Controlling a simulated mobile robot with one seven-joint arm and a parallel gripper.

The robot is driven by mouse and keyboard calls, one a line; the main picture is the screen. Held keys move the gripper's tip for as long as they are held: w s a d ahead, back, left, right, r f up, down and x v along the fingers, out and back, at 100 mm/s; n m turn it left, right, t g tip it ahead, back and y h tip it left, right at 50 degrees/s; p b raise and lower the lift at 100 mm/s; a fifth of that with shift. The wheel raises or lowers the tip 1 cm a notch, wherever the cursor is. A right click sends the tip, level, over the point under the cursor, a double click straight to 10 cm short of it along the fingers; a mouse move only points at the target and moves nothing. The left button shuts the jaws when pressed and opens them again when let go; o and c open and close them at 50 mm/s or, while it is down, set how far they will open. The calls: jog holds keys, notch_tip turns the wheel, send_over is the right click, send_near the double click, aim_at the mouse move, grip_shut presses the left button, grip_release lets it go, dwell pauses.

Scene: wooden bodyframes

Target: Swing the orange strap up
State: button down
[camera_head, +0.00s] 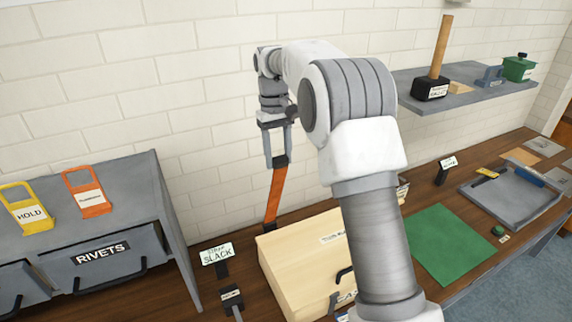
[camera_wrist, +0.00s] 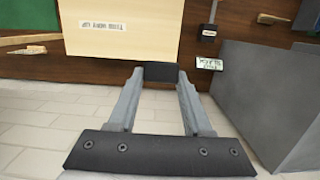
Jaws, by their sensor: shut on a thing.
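The orange strap (camera_head: 275,195) rises from a dark mount at the back edge of the bench, beside the pale wooden box, and leans slightly right. Its upper end is a black tab (camera_head: 281,161). My gripper (camera_head: 277,160) points down and is shut on this tab, above the bench and near the brick wall. In the wrist view the black tab (camera_wrist: 161,72) sits between my fingertips (camera_wrist: 160,80); the orange part is hidden there. The pale wooden box (camera_head: 300,260) also fills the upper middle of the wrist view (camera_wrist: 120,35).
A grey drawer cabinet (camera_head: 130,200) labelled RIVETS stands left, with yellow (camera_head: 27,208) and orange (camera_head: 87,193) tags on top. A SLACK sign (camera_head: 217,254) stands between cabinet and box. A green mat (camera_head: 445,243) and grey tray (camera_head: 515,205) lie right. A wall shelf (camera_head: 465,95) holds a mallet.

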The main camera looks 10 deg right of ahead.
jog(key=w+a, duration=0.2)
jog(key=w, duration=0.4)
jog(key=shift+w+a, duration=0.2)
jog(key=shift+w+f, duration=0.1)
jog(key=shift+f, duration=0.05)
dwell(0.6)
jog(key=c, duration=0.6)
grip_release()
jog(key=shift+o, duration=1.2)
jog(key=shift+w+a+f, duration=0.1)
jog(key=shift+w, duration=0.25)
jog(key=shift+o, duration=0.2)
jog(key=shift+s+r, duration=0.1)
jog(key=shift+r, duration=0.15)
jog(key=shift+s+d+r, duration=0.15)
jog(key=shift+s+d, duration=0.05)
